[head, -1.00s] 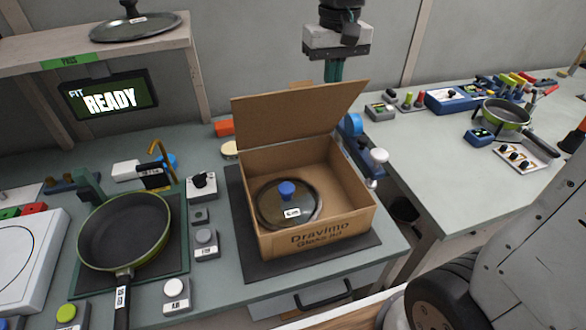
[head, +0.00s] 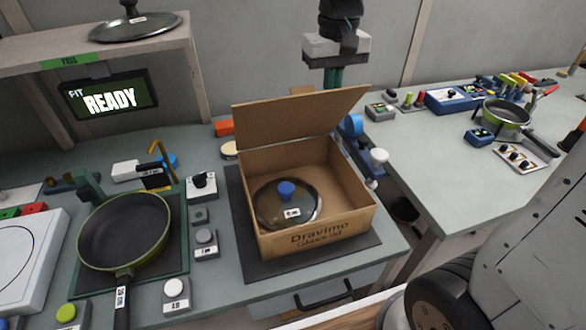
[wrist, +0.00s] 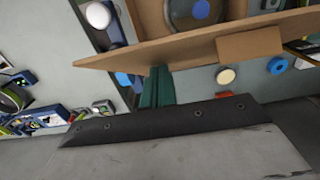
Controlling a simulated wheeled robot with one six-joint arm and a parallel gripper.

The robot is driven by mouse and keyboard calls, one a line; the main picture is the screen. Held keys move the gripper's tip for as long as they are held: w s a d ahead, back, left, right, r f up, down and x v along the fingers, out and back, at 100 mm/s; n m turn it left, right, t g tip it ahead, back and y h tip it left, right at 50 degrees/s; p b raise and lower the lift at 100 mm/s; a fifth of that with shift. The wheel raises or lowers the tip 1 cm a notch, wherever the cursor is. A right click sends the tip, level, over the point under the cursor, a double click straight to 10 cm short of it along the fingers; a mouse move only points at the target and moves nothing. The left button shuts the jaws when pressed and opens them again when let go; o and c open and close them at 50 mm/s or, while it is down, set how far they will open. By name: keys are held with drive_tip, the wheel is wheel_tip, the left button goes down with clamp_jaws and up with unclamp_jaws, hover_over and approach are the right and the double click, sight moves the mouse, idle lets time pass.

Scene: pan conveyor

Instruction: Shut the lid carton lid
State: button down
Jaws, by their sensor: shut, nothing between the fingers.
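The lid carton (head: 318,238), a brown cardboard box, sits on a dark mat on the bench. Its carton lid (head: 300,121) is hinged at the back and stands up open, near upright. A glass pan lid (head: 270,205) with a blue knob lies inside. My gripper (head: 333,76) is behind the carton lid's upper right part, its green fingers shut and empty, tips partly hidden by the lid. In the wrist view, the gripper (wrist: 157,80) points at the carton lid (wrist: 120,58), close to its edge; I cannot tell whether they touch.
A green pan (head: 125,230) lies left of the carton, with button boxes (head: 206,238) between. A blue-and-white device (head: 368,160) stands close to the carton's right side. A shelf (head: 120,45) is at upper left. A second bench (head: 450,165) stands right, beyond a gap.

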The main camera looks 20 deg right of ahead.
wheel_tip(320, 180, down, 12)
idle(7.5)
